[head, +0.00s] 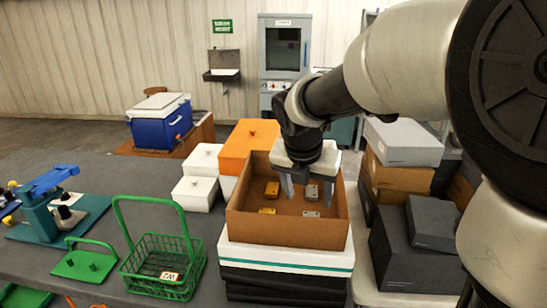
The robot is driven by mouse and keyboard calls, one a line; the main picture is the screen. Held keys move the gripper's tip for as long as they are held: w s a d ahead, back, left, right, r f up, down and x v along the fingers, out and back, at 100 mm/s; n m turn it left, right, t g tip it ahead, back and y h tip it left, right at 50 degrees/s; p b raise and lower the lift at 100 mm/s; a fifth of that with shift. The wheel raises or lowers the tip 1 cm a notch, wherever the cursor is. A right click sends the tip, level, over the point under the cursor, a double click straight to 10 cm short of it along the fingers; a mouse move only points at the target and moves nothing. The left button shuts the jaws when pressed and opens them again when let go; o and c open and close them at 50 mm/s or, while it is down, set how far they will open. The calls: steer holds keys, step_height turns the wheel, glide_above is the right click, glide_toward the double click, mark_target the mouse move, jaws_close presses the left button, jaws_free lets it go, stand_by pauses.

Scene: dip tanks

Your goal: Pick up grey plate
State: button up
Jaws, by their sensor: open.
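A brown open box (288,232) stands on stacked flat boxes in the middle of the head view. Inside it lie small plates. One grey plate (312,192) lies at the back right, and a paler grey plate (311,214) lies nearer the front, partly cut off by the box's front wall. Two orange-yellow plates (272,189) lie on the left side. My gripper (307,199) points down into the box with its fingers apart. The farther grey plate shows between the fingers in the picture; I cannot tell how high the fingertips are above it. No contact is visible.
The box walls surround the plates closely. An orange box (247,145) and white boxes (194,194) stand behind and left. A green wire basket (165,270) stands at front left. Grey and brown boxes (404,141) are stacked at right.

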mark_target(312, 215)
steer(key=x, duration=0.5)
steer(key=b+x, duration=0.1)
steer(key=x, duration=0.3)
steer(key=shift+w+d+f, duration=0.2)
steer(key=shift+d+f, duration=0.1)
steer(key=c, duration=1.4)
steer(key=shift+o, duration=0.2)
